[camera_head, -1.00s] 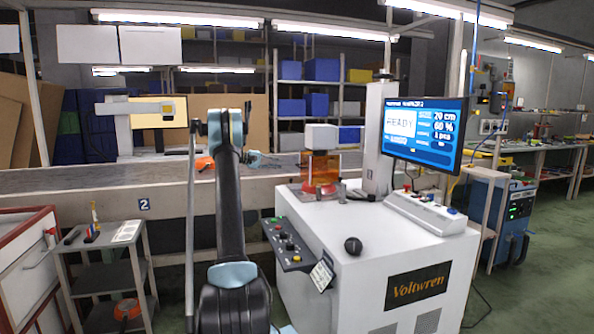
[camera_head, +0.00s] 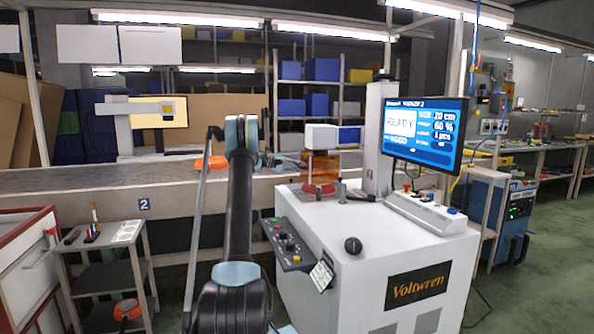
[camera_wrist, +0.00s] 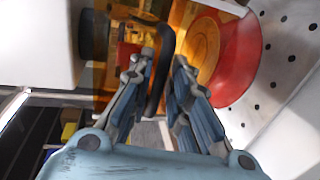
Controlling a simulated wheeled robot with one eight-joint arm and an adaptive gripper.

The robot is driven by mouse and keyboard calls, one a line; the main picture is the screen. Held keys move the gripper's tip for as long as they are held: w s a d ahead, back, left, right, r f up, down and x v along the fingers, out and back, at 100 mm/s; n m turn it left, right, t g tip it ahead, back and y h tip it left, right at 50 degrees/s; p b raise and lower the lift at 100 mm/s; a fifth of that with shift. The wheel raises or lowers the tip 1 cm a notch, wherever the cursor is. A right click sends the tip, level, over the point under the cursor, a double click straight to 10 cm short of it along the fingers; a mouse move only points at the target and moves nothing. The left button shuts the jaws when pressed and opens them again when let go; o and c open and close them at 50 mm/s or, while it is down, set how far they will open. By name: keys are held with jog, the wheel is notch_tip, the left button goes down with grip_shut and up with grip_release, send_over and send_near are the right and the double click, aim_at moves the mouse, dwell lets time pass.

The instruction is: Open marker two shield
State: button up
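Marker two is the white machine (camera_head: 395,265) marked Voltwren, with a lit screen (camera_head: 425,130) reading READY. Its shield (camera_head: 320,166) is an orange see-through panel under the marking head, in front of a red pan (camera_wrist: 240,55). The shield also shows in the wrist view (camera_wrist: 197,40), with a dark curved handle (camera_wrist: 163,70). My gripper (camera_wrist: 162,64) has its fingers close on both sides of this handle and appears shut on it. In the head view my gripper (camera_head: 272,160) is left of the shield, partly hidden by my arm.
A conveyor (camera_head: 90,180) runs behind my arm. A button panel (camera_head: 290,245) is on the machine's front left edge, and a black knob (camera_head: 353,245) stands on its top. A small grey cart (camera_head: 105,245) is at the left. Green floor is free at the right.

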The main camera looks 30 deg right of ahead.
grip_shut()
notch_tip(320, 180, up, 11)
jog(key=shift+f, duration=0.2)
dwell(0.3)
grip_release()
jog(key=shift+a, duration=0.1)
